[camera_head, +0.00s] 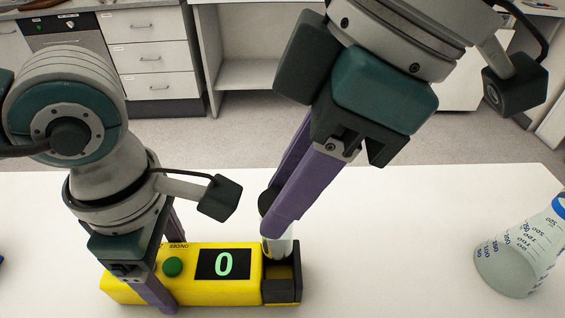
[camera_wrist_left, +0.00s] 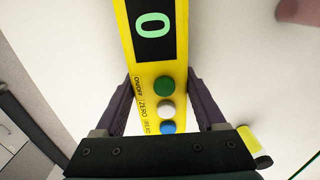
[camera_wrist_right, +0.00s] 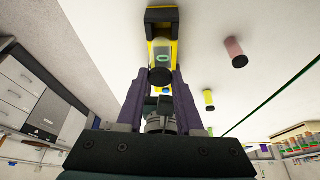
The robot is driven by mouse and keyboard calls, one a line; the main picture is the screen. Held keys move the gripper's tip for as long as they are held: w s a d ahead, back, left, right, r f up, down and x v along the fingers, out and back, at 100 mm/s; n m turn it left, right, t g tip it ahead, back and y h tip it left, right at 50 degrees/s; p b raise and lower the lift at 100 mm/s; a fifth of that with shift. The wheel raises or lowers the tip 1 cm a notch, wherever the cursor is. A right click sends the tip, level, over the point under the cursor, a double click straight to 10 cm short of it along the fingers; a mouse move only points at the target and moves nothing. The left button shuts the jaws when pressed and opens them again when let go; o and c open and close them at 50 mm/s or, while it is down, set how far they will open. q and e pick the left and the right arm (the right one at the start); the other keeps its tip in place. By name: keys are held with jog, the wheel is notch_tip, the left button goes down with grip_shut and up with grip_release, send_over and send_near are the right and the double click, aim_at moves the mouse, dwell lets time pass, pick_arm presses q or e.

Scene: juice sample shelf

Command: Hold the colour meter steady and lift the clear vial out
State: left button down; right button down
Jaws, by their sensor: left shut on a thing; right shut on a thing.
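The yellow colour meter (camera_head: 238,291) lies on the white table, its display reading 0; it also shows in the left wrist view (camera_wrist_left: 174,68) and the right wrist view (camera_wrist_right: 160,33). My left gripper (camera_head: 168,270) is shut on the meter's body, one finger on each side, by the buttons. My right gripper (camera_head: 275,212) reaches down from the upper right and is shut on the black-capped clear vial (camera_head: 279,247). The vial is at the meter's black well (camera_head: 283,291). I cannot tell whether its lower end is inside; the fingers hide much of the cap.
A flask with a blue top (camera_head: 515,262) stands at the right of the table. The right wrist view shows a yellow vial (camera_wrist_right: 208,98) and a pink vial (camera_wrist_right: 234,48) on the table. The table between meter and flask is clear.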

jog(key=shift+r, duration=1.2)
pick_arm(q)
grip_release()
